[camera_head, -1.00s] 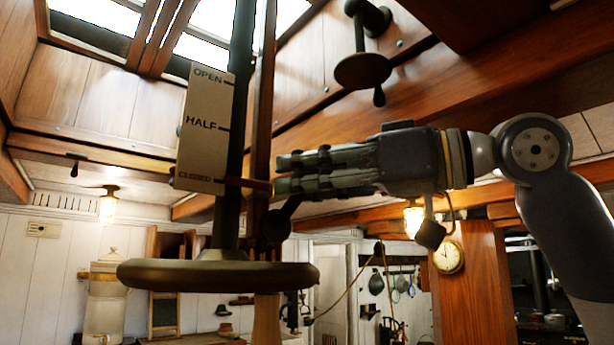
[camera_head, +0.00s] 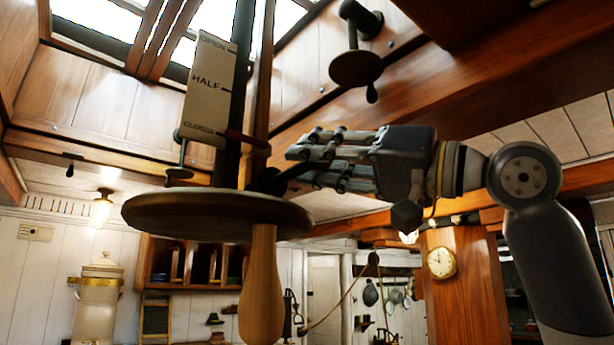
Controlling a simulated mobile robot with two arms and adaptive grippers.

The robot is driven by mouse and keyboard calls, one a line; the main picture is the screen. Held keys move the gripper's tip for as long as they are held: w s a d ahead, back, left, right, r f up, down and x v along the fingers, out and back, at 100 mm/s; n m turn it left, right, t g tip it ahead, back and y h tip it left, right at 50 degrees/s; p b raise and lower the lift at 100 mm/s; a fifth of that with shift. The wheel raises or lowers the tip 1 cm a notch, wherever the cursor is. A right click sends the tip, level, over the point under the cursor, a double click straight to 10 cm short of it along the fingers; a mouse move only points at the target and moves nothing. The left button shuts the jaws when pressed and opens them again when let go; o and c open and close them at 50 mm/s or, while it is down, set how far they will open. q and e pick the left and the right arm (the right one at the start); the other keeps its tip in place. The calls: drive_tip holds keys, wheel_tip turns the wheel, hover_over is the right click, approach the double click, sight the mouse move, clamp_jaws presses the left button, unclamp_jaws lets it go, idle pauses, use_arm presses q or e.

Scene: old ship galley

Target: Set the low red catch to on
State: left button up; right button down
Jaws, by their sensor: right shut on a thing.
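My right gripper (camera_head: 300,160) comes in from the right, its fingers shut on the end of a short dark lever (camera_head: 285,177). The lever's rounded hub (camera_head: 265,181) sits just above and behind the round handwheel (camera_head: 215,209). It looks dark, and I cannot tell that it is the red catch. A thin reddish pointer (camera_head: 248,139) on the dark upright post stands level with "CLOSED" on the scale plate (camera_head: 210,88), which also reads "HALF" and "OPEN". My left gripper is not in view.
The handwheel's wooden handle (camera_head: 262,290) hangs below its rim, under my right fingers. A dark crank (camera_head: 356,68) hangs from the skylight frame above my gripper. A wooden beam (camera_head: 430,105) runs behind. A clock (camera_head: 441,262) hangs on a wooden post.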

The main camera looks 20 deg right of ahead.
drive_tip(key=shift+w+d+f+m+t+h+b, duration=0.15)
drive_tip(key=shift+f+m+t+h+b, duration=0.5)
drive_tip(key=shift+m+b, duration=1.05)
drive_tip(key=shift+s+d+f+m+t+h+b, duration=0.1)
drive_tip(key=shift+d+f+m+t+h+b, duration=0.15)
drive_tip(key=shift+f+m+t+b, duration=1.05)
drive_tip(key=shift+w+d+f+m+t+h+b, duration=0.15)
drive_tip(key=shift+m+t+h+b, duration=0.4)
drive_tip(key=shift+m+b, duration=1.6)
drive_tip(key=c, duration=1.6)
unclamp_jaws()
drive_tip(key=shift+c, duration=0.2)
drive_tip(key=o, duration=0.4)
drive_tip(key=shift+s, duration=0.1)
drive_tip(key=v, duration=1.2)
drive_tip(key=shift+s+d, duration=0.1)
drive_tip(key=shift+d, duration=0.15)
